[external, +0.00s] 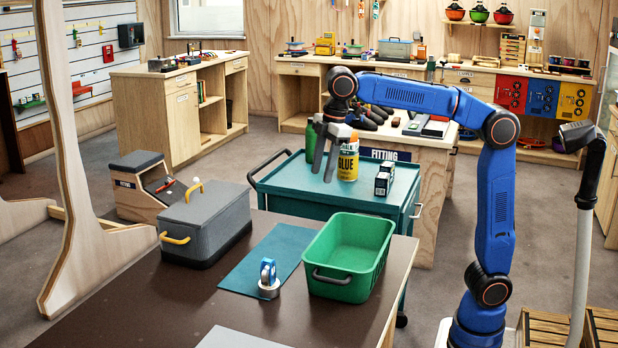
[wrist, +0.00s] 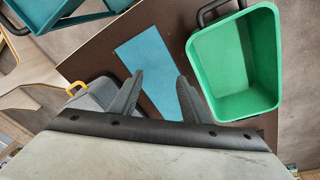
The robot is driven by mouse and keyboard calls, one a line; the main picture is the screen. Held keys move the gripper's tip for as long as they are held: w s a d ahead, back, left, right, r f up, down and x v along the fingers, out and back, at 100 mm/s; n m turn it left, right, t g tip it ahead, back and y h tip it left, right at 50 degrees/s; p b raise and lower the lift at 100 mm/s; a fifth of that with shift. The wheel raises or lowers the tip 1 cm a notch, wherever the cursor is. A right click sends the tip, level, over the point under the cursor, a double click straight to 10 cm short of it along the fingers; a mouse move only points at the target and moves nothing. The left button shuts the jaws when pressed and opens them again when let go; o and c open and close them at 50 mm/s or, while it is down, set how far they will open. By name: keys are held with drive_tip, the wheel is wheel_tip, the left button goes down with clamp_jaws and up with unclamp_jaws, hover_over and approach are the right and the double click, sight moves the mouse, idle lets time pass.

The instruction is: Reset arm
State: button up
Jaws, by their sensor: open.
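My gripper (external: 324,168) hangs from the raised blue arm with its fingers pointing down. The bin also shows on the brown table in the external view (external: 345,265).
A wooden frame (external: 75,190) rises at left.

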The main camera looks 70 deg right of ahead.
drive_tip(key=s+d+f+m+t, duration=0.1)
drive_tip(key=s+d+f+m, duration=0.2)
drive_tip(key=s+d+f, duration=0.45)
drive_tip(key=s+d+f+m+t, duration=0.1)
drive_tip(key=s+d+f+m, duration=0.25)
drive_tip(key=s+d, duration=0.75)
drive_tip(key=s+d+f+m, duration=0.2)
drive_tip(key=s+d+f, duration=0.1)
drive_tip(key=s+f, duration=0.3)
drive_tip(key=s+d+f+m, duration=0.2)
drive_tip(key=s+f, duration=0.5)
drive_tip(key=f, duration=0.4)
drive_tip(key=shift+d+f+t+h, duration=0.25)
drive_tip(key=shift+d+t+h, duration=0.15)
drive_tip(key=shift+d, duration=0.5)
